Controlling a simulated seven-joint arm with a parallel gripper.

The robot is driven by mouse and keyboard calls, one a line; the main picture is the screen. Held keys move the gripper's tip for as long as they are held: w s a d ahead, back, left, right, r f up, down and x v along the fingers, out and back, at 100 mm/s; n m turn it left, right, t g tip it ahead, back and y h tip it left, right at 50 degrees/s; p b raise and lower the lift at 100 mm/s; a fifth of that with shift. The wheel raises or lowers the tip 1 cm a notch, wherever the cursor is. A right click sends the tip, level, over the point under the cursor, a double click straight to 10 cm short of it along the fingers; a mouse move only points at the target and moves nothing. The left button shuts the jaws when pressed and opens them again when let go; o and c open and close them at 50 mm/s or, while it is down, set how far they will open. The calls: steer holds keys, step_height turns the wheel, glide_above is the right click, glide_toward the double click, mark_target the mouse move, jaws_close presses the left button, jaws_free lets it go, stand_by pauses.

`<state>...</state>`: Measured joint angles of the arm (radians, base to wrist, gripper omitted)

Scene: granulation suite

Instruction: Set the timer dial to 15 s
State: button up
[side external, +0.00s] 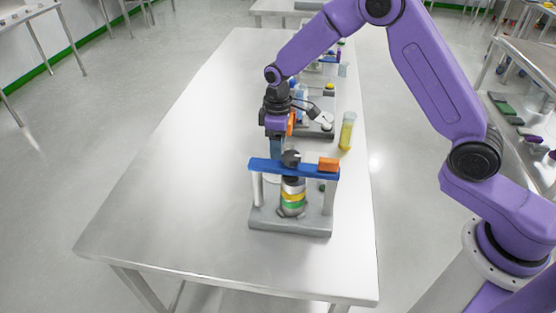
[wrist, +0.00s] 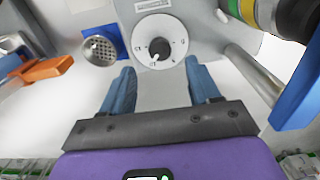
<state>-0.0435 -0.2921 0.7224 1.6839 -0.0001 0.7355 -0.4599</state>
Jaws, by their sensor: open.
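The timer dial (wrist: 160,41) is a white disc with marks around its edge and a black knob (wrist: 159,48) at its middle. It sits on the grey base at the top centre of the wrist view. A white pointer mark shows near the knob's lower side; the printed numbers are too small to read surely. My gripper (wrist: 161,78) is open and empty, its two blue fingers apart just below the dial in the picture, not closed around the knob. In the side external view my gripper (side external: 277,147) points down behind the blue crossbar. I cannot make out the dial there.
A yellow-filled tube (side external: 347,132) stands behind to the right. The table's left side (side external: 180,170) is clear.

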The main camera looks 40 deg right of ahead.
steer(key=shift+f, duration=3.05)
steer(key=c, duration=1)
